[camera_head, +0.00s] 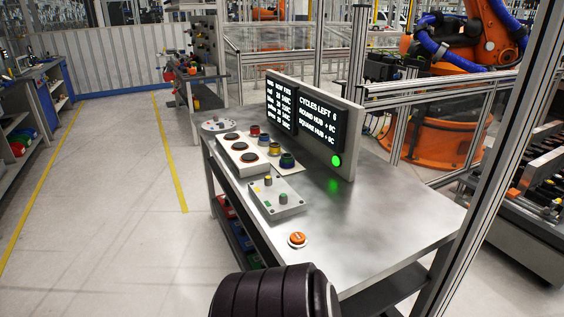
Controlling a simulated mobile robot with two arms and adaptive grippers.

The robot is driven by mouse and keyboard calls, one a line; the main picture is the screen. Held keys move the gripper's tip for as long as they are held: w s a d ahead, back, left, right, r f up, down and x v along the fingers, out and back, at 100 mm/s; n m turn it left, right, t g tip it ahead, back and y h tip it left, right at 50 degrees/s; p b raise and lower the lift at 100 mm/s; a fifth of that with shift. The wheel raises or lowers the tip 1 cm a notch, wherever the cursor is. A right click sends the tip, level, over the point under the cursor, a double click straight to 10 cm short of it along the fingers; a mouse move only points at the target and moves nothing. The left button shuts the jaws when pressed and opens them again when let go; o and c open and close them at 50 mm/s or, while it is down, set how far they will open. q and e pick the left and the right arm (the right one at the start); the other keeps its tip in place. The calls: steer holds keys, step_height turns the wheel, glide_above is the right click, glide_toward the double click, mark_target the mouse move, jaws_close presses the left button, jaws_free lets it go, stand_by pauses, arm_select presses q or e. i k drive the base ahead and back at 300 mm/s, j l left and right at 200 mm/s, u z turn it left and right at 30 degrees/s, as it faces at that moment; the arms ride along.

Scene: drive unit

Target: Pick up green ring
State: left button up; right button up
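A row of small coloured rings or cylinders stands on the metal table, along the far side of a light box. The nearest piece (287,160) looks green and dark blue, and is the likeliest green ring, but it is too small to be sure. Beside it are a yellow piece (275,148) and a red piece (255,130). Neither of my grippers is in view. A dark ribbed part at the bottom centre seems to be mine; it hides part of the table's near edge.
The table (390,220) carries a light box with dark round pads (243,150), a grey fixture with small pegs (277,198), an orange button (297,239) and a display panel (305,113) with a lit green lamp (336,161). The table's right part is clear. A metal post stands at right.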

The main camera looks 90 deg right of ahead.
mark_target(287, 161)
steer(key=i+l+z, duration=0.25)
steer(key=z, duration=0.2)
steer(key=i+l+z, duration=0.1)
steer(key=i+z, duration=0.8)
steer(key=i+j+z, duration=0.15)
steer(key=i+z, duration=0.45)
steer(key=i, duration=0.25)
steer(key=i+j+z, duration=0.2)
steer(key=i, duration=0.3)
steer(key=i+j+z, duration=0.15)
steer(key=i, duration=0.3)
